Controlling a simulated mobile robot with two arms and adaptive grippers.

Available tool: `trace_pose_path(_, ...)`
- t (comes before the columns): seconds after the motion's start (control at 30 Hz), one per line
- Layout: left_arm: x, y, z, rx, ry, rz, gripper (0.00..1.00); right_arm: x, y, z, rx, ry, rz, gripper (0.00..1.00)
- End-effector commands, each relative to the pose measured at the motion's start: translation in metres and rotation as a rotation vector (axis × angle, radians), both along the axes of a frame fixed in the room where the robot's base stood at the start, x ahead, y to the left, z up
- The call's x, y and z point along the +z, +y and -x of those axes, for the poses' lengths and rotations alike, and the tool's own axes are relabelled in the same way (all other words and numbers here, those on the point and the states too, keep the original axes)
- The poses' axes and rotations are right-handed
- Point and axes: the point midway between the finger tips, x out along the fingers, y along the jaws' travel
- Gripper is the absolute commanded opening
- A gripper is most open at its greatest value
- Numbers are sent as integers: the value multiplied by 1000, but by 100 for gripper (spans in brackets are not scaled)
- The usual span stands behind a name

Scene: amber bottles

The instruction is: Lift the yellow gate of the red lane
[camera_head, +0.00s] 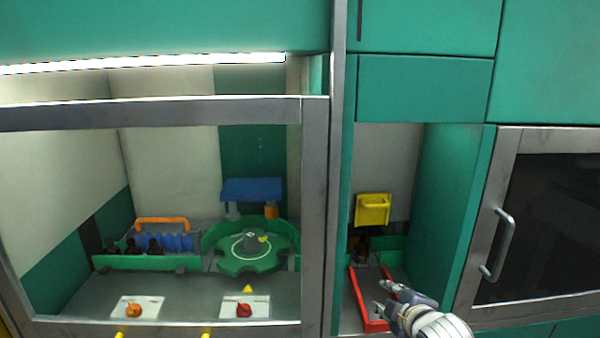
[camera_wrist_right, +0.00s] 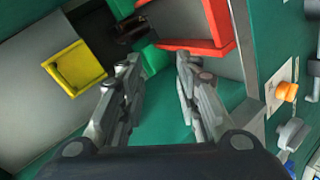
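The yellow gate (camera_head: 373,209) is a small yellow panel with a raised handle rim, at the back of the right-hand niche above the lane. In the right wrist view the gate (camera_wrist_right: 75,69) is at upper left, apart from my fingers. The red lane (camera_head: 371,310) is a red-edged track on the niche floor, and its red rail (camera_wrist_right: 205,40) shows at the top of the wrist view. My right gripper (camera_head: 386,296) is over the lane's right side, below and in front of the gate. Its two fingers (camera_wrist_right: 158,82) are apart and nothing is between them. My left gripper is not in view.
Dark amber bottles (camera_head: 362,247) stand behind the lane, under the gate. A metal-framed glass front encloses the left bay with a green turntable (camera_head: 253,262). A vertical metal post (camera_head: 325,200) divides bay and niche. A handled door (camera_head: 500,240) is at right.

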Motion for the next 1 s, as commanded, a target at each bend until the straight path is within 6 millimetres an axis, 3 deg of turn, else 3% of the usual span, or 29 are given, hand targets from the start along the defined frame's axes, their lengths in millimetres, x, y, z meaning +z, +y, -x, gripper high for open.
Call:
trace_pose_path(0.03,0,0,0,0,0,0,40,-29,6,26,-34,67,-69,31)
trace_pose_path(0.2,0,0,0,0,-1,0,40,-101,14,113,-199,274,-280,31)
trace_pose_path(0.33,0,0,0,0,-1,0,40,-141,15,183,-358,422,-417,31)
trace_pose_path(0.5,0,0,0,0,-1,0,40,-169,12,257,-545,560,-534,31)
trace_pose_path(0.87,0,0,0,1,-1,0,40,-188,5,367,-865,736,-661,31)
trace_pose_path(1.0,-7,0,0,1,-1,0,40,-231,7,352,-857,742,-649,31)
